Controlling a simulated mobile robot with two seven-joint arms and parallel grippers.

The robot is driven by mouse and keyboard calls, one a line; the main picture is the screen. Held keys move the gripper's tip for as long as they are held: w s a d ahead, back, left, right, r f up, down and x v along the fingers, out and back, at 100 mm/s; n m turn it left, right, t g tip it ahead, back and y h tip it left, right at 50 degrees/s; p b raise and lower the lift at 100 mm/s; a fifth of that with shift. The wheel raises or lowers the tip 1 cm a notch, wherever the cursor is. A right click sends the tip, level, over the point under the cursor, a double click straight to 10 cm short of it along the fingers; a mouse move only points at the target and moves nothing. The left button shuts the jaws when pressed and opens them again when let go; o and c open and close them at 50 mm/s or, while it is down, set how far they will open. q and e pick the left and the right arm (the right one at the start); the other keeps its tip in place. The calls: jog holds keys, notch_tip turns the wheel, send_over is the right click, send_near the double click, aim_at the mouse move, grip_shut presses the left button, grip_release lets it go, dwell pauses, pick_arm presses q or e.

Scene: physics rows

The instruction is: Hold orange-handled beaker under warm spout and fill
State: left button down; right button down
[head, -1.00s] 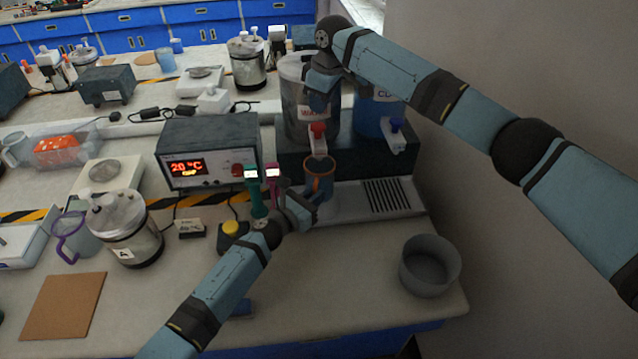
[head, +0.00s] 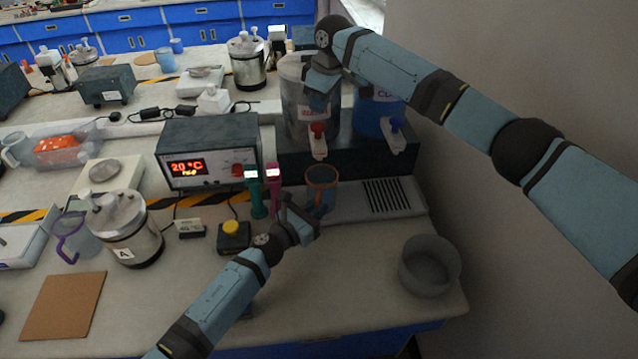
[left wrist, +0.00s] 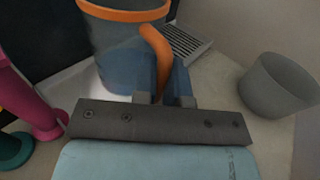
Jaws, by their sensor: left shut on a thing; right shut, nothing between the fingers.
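The beaker (head: 321,193) with an orange rim and handle is held upright by my left gripper (head: 312,222), in front of and below the warm spout (head: 318,149). In the left wrist view the orange handle (left wrist: 152,42) runs between the closed fingers. The lower part of the beaker (left wrist: 128,68) looks bluish, perhaps with liquid; no stream shows. The warm tank (head: 294,88) is a grey cylinder with a red tap (head: 318,128). My right gripper (head: 318,100) is shut and empty in front of the tank, just above the red tap. It partly hides the tank.
A blue tank (head: 372,118) with a blue tap stands right of the warm one. A drip grille (head: 386,195) and a grey bowl (head: 429,265) lie to the right. Green and pink stands (head: 273,192), a yellow button (head: 232,228) and a display box (head: 208,150) are left.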

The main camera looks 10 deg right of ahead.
pick_arm(q)
jog(key=s, duration=0.6)
dwell(0.6)
dwell(0.4)
